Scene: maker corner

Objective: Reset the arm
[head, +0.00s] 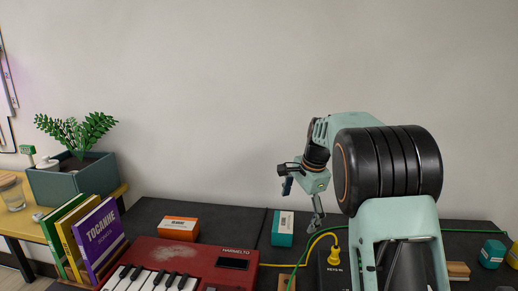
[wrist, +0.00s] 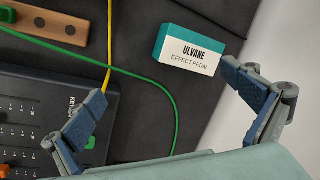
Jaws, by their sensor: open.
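My gripper (wrist: 170,120) is open and empty in the wrist view, its two blue-padded fingers wide apart. In the head view my gripper (head: 302,198) hangs above the back of the dark table, at the end of my pale green arm. A teal and white box marked "ULVANE EFFECT PEDAL" (wrist: 187,50) lies beyond the fingers in the wrist view, apart from them. The same box (head: 283,229) shows in the head view just left of and below the gripper.
A red keyboard (head: 190,262), an orange box (head: 179,230) and several upright books (head: 103,234) stand left. A black mixer (wrist: 28,110) with a yellow cable (wrist: 108,45) and a green cable (wrist: 130,73) lies below my gripper.

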